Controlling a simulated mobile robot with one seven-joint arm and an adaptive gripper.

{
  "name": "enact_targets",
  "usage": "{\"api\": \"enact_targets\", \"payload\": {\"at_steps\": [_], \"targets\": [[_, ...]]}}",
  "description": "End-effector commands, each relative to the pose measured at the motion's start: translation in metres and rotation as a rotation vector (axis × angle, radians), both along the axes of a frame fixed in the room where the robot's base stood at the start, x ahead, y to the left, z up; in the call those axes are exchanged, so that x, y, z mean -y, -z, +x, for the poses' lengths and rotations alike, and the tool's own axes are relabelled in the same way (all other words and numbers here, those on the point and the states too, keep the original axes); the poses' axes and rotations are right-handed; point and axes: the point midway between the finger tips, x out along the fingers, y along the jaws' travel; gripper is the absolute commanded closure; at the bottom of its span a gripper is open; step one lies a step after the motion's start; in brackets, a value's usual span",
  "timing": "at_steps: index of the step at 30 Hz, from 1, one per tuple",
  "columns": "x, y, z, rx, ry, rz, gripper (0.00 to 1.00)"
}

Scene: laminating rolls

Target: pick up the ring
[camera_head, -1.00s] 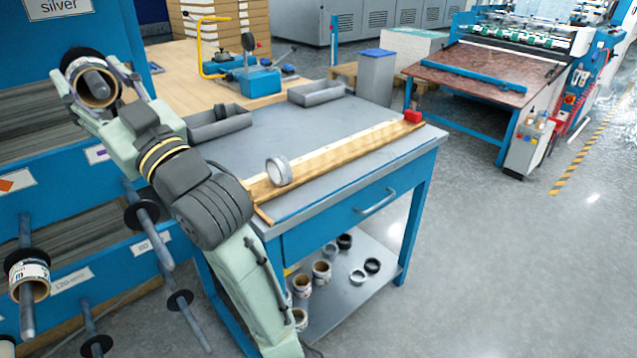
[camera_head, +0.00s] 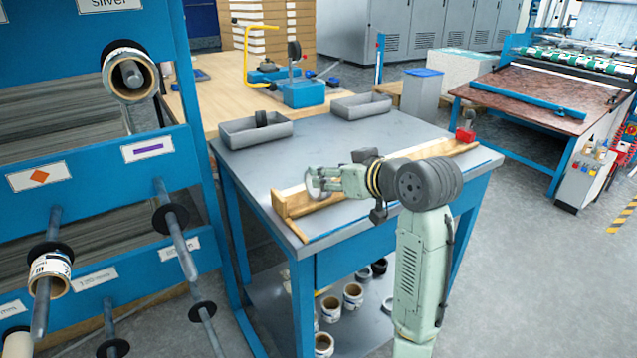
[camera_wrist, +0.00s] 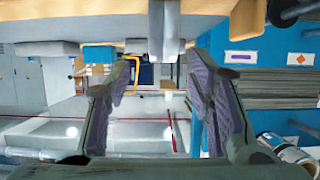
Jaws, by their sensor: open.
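The ring (camera_head: 313,184) is a pale grey band that stands on edge on the near left part of the wooden strip on the grey table. My gripper (camera_head: 330,180) reaches in from the right, level with the ring, and partly covers it in the head view. In the wrist view my gripper (camera_wrist: 165,95) is open, with its two purple-padded fingers wide apart. A grey upright band between them at the upper edge looks like the ring (camera_wrist: 164,32) seen edge-on. I cannot tell whether a finger touches it.
The wooden strip (camera_head: 293,205) runs along the table's (camera_head: 262,165) front edge. Two grey trays (camera_head: 280,133) stand at the back. A blue rack (camera_head: 100,160) with rolls on rods is at the left. A lower shelf holds several small rolls.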

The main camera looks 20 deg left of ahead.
Motion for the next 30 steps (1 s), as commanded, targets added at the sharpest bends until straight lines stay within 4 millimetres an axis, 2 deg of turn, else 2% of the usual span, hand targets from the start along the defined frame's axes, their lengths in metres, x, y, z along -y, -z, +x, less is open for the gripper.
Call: {"api": "enact_targets", "payload": {"at_steps": [5,13,23,30], "targets": [[-0.01,0.005,0.007,-0.002,-0.001,0.0,0.52],[-0.04,0.02,0.026,-0.001,-0.001,0.001,0.52],[-0.045,0.023,0.03,0.002,0.001,0.001,0.52],[-0.045,0.023,0.03,0.002,0.001,0.001,0.68]]}}
